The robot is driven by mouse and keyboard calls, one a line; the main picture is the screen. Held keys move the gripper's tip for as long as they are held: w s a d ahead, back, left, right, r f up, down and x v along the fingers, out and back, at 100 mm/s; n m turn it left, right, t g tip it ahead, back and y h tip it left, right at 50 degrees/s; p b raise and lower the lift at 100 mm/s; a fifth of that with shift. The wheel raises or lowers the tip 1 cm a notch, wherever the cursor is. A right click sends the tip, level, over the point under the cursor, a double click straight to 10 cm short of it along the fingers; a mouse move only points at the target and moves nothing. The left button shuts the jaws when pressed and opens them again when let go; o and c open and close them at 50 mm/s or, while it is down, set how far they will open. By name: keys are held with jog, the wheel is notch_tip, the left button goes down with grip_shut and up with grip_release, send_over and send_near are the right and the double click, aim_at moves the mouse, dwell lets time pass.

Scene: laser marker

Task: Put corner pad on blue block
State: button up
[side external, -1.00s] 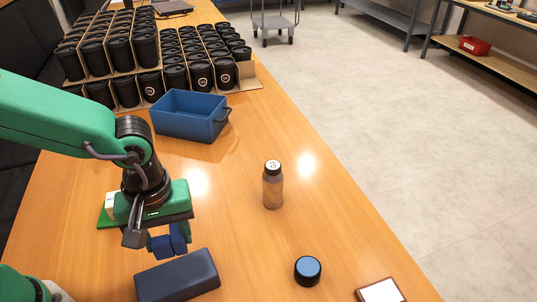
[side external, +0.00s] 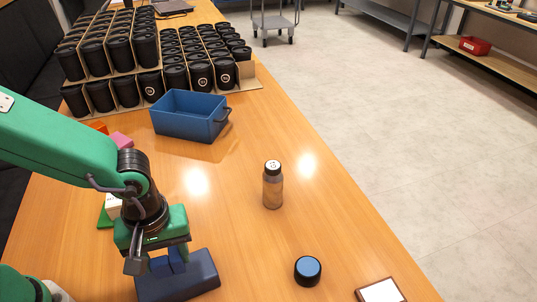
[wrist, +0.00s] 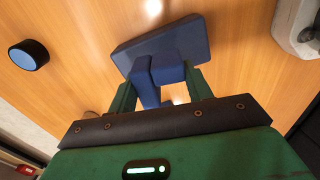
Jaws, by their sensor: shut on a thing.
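The corner pad (side external: 177,260) is a small dark blue angled piece. My gripper (side external: 160,264) is shut on it and points down over the blue block. The blue block (side external: 205,281) is a dark blue slab lying flat on the table at the bottom left of the side view. In the wrist view the pad (wrist: 165,68) is between the fingers of my gripper (wrist: 158,92), with the blue block (wrist: 194,38) behind it. The pad overlaps the block in both views. I cannot tell whether they touch. My gripper hides part of the pad.
A bottle (side external: 272,188) with a black cap stands right of my gripper. A round black jar with a blue top (side external: 308,271) is near the table's right edge. A blue bin (side external: 188,125) and rows of black cups (side external: 147,85) are farther back.

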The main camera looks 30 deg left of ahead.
aim_at(170, 267)
jog(key=shift+f, duration=2)
jog(key=shift+f, duration=0.2)
jog(key=o, duration=0.9)
jog(key=shift+o, duration=0.2)
jog(key=shift+r, duration=0.25)
jog(key=shift+r, duration=6)
